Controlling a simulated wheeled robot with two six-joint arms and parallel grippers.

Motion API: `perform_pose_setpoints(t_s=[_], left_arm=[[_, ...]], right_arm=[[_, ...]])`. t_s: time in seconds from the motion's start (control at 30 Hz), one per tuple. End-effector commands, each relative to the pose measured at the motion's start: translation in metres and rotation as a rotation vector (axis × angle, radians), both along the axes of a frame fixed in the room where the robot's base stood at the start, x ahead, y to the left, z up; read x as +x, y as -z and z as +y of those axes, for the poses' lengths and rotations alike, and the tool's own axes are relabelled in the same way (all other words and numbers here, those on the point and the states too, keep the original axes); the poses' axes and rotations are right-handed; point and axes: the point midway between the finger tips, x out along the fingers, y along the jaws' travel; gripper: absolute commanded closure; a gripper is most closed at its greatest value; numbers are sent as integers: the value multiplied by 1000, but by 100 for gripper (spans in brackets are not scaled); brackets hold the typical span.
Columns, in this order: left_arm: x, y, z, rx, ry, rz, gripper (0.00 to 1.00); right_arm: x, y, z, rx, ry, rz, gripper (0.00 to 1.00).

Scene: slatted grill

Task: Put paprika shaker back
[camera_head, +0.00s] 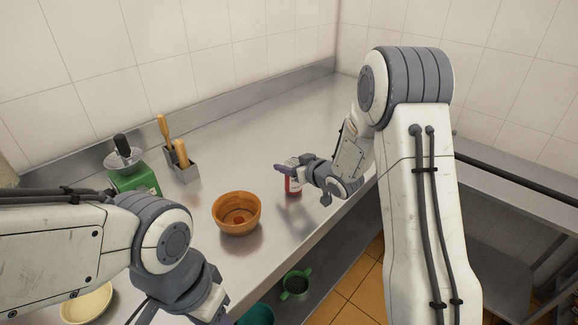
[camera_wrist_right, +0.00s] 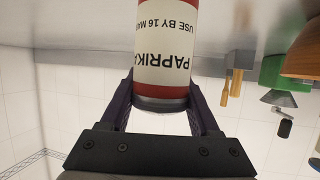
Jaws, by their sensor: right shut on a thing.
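The paprika shaker (camera_head: 293,186) is red with a white label and stands upright at or just above the counter, right of the orange bowl. My right gripper (camera_head: 287,170) is shut on it near its top end. In the right wrist view the shaker (camera_wrist_right: 180,45) appears upside down, with the gripper's dark fingers (camera_wrist_right: 162,100) on either side of its grey cap end. I cannot tell whether its base touches the counter. My left gripper is mostly cut off at the bottom edge of the head view; its fingers are barely visible.
A pale bowl (camera_head: 87,304) is at lower left. The counter behind the shaker is clear.

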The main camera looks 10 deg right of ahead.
Motion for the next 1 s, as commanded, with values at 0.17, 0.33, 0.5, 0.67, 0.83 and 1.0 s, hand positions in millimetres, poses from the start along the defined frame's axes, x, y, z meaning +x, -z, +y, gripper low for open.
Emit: perform_pose_setpoints(t_s=[0.17,0.33,0.5,0.67,0.83,1.0], left_arm=[[0,0,0,0,0,0,50],[0,0,0,0,0,0,50],[0,2,0,0,0,0,50],[0,2,0,0,0,0,50],[0,2,0,0,0,0,50],[0,1,0,0,0,0,50]], right_arm=[[0,4,-1,0,1,-4,97],[0,5,-1,0,1,-3,97],[0,8,-1,-1,1,-2,15],[0,8,0,-1,1,-2,7],[0,7,0,0,0,-2,7],[-8,0,-5,-1,1,-3,7]])
